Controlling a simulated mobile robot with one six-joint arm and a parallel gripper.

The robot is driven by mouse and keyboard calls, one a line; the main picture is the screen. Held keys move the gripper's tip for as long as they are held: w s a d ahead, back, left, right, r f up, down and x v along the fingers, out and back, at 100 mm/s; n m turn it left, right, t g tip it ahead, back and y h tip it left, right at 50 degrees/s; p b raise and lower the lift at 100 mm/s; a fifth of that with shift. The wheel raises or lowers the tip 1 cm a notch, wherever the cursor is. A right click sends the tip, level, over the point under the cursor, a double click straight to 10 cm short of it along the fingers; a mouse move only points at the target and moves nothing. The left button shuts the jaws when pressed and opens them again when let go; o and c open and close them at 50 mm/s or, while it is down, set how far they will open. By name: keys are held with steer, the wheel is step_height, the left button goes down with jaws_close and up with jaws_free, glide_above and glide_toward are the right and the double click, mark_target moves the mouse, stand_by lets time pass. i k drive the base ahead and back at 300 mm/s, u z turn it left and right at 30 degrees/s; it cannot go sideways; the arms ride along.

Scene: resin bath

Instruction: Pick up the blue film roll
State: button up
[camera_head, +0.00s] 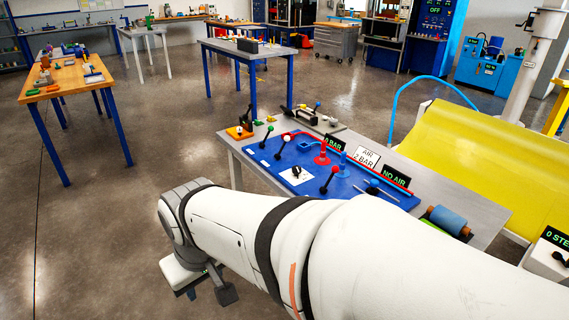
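The blue film roll (448,219) is a short blue cylinder with a brownish core end showing. It lies on its side in or on a dark holder with a green strip, near the right front end of the grey table (490,215). My gripper (208,291) hangs at the lower left over the floor, in front of the table and well left of the roll. Its dark fingers look apart, with nothing seen between them; my wrist hides part of it.
Left of the roll, a blue panel (262,155) carries levers, a red post (322,153) and a blue post (342,163). Signs stand behind it, including NO AIR (396,177). A yellow sheet (480,160) rises behind the table.

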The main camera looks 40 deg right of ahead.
mark_target(440, 216)
steer(key=u, duration=0.55)
steer(key=k, duration=2.35)
steer(key=z, duration=1.8)
steer(key=i, duration=1.5)
steer(key=z, duration=0.05)
